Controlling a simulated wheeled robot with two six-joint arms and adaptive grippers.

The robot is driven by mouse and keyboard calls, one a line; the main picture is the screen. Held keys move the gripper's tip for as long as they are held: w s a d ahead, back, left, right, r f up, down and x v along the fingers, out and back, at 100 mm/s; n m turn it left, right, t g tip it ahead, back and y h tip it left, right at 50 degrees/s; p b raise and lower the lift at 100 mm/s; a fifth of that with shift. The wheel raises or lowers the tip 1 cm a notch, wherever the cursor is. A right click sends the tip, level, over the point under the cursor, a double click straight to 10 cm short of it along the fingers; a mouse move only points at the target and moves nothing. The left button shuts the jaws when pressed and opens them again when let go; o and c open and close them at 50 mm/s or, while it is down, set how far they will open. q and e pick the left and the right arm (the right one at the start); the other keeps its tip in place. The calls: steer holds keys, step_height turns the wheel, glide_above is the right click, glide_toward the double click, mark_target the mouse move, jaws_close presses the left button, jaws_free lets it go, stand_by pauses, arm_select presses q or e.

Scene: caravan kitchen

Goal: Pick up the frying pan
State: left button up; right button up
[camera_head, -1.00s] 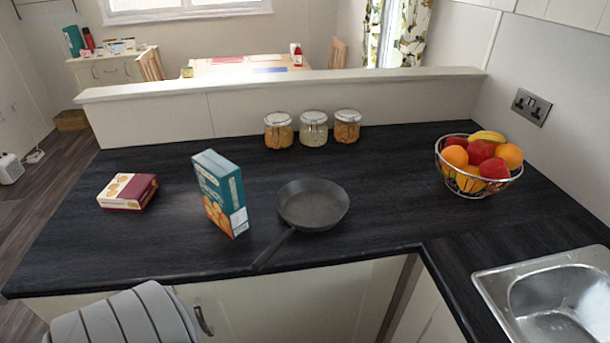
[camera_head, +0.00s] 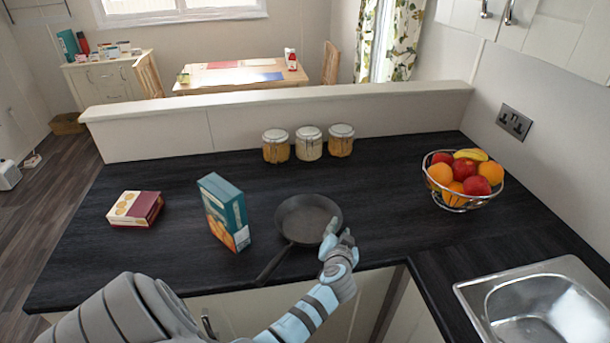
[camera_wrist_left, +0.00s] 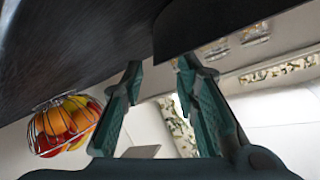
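The dark frying pan (camera_head: 305,217) lies flat on the black counter. Its handle (camera_head: 272,264) points toward the front edge, down and left. My left gripper (camera_head: 337,232) is at the pan's right front rim in the head view and overlaps the rim slightly; I cannot tell whether it touches. In the left wrist view, which is tilted over, the gripper's fingers (camera_wrist_left: 160,64) are apart with nothing between them. A dark shape above them, likely the pan (camera_wrist_left: 205,22), is cut off by the frame. My right gripper is not in view.
A blue food box (camera_head: 222,212) stands left of the pan, with a smaller box (camera_head: 135,208) farther left. Several jars are behind, including a middle one (camera_head: 308,145). A fruit basket (camera_head: 462,180) is right, and a sink (camera_head: 540,305) front right. Counter between pan and basket is clear.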

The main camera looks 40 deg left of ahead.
mark_target(340, 225)
arm_select(q)
steer(key=b+x, duration=0.1)
steer(key=x, duration=0.2)
steer(key=shift+w+d+f+b, duration=0.1)
steer(key=shift+w+f+b, duration=0.15)
steer(key=shift+b, duration=0.15)
steer(key=shift+w, duration=0.2)
steer(key=shift+c, duration=0.2)
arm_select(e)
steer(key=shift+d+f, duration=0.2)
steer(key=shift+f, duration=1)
arm_select(q)
steer(key=shift+s+r, duration=0.1)
jaws_close()
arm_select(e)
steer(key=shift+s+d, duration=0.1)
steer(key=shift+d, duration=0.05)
